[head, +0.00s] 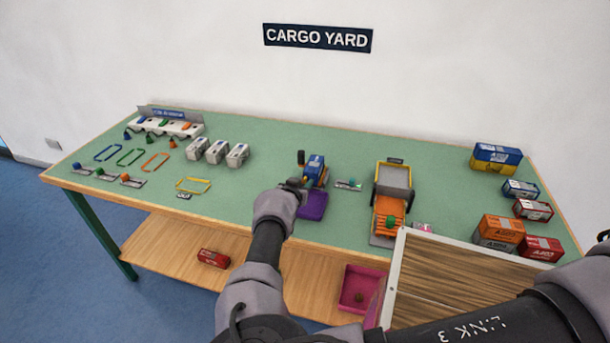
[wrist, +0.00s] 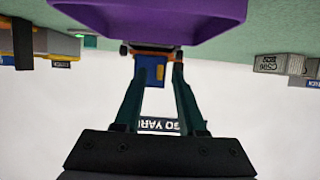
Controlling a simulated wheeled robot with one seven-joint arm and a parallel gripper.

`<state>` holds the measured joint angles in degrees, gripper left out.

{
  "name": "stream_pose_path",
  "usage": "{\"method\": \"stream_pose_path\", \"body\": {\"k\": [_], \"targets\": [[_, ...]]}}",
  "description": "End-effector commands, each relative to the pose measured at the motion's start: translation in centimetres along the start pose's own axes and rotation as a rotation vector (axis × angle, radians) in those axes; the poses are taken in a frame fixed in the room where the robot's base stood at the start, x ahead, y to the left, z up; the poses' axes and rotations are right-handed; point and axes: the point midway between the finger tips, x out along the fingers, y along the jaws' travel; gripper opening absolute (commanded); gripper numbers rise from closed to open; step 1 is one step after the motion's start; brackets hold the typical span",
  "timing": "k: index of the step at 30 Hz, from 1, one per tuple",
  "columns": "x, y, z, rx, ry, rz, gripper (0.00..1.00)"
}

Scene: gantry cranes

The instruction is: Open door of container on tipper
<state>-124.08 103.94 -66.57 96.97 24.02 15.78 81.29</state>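A small blue container (head: 315,166) sits on an orange tipper (head: 322,182) near the middle of the table. A purple tray (head: 312,207) lies at its front side. My gripper (head: 296,184) is just in front of the container, at its lower left. In the wrist view, which is upside down, the fingers (wrist: 158,68) are apart, with the blue container (wrist: 150,72) showing between them and a small yellow mark on it. I cannot tell whether they touch it. The purple tray (wrist: 150,18) fills the top there. The container's door is not clearly visible.
An orange truck with a grey bed (head: 393,180) stands to the right. Several grey containers (head: 215,150) stand to the left, and coloured containers (head: 500,232) at the far right. A wooden panel with a white edge (head: 460,285) blocks the front right. Green table is clear behind the tipper.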

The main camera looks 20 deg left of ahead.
Motion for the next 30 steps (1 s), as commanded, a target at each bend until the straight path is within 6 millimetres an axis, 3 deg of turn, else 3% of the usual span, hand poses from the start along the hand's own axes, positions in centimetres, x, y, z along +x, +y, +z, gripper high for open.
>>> {"method": "stream_pose_path", "body": {"k": [9, 12, 13, 30], "targets": [[-0.08, 0.02, 0.12, -0.001, 0.000, -0.001, 0.40], [-0.07, 0.02, 0.12, -0.001, 0.000, -0.001, 0.02], [-0.07, 0.02, 0.12, -0.001, 0.000, -0.001, 0.00], [-0.43, 0.59, 0.19, -0.044, 0.000, -0.104, 0.00]]}}
